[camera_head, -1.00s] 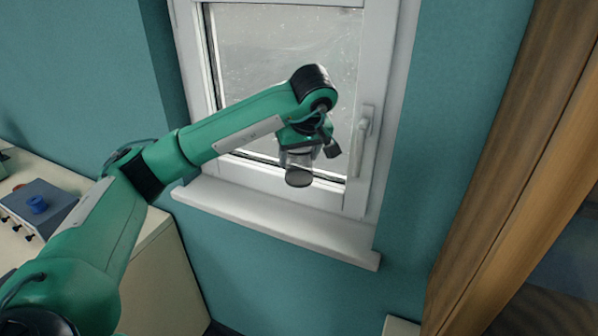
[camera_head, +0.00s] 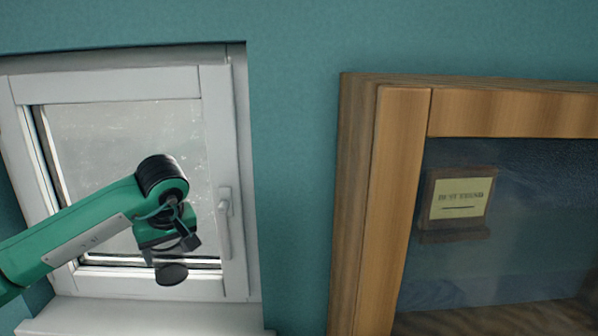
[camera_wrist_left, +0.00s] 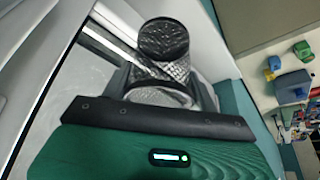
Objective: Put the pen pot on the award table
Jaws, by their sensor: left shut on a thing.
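My left gripper (camera_head: 166,257) is in front of the window and shut on the pen pot (camera_head: 172,275), a small dark round thing at its tips. In the left wrist view the pen pot (camera_wrist_left: 163,42) shows as a black mesh cylinder between the fingers of my left gripper (camera_wrist_left: 160,82). The pot is held in the air, clear of the sill. Whether anything is in it I cannot tell. I cannot make out an award table in these frames. My right gripper is not in view.
The white window (camera_head: 120,130) has a handle (camera_head: 224,225) and a sill (camera_head: 140,318) below. A wooden frame (camera_head: 383,210) on the right surrounds dark glass, with a lettered plaque (camera_head: 462,198) inside.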

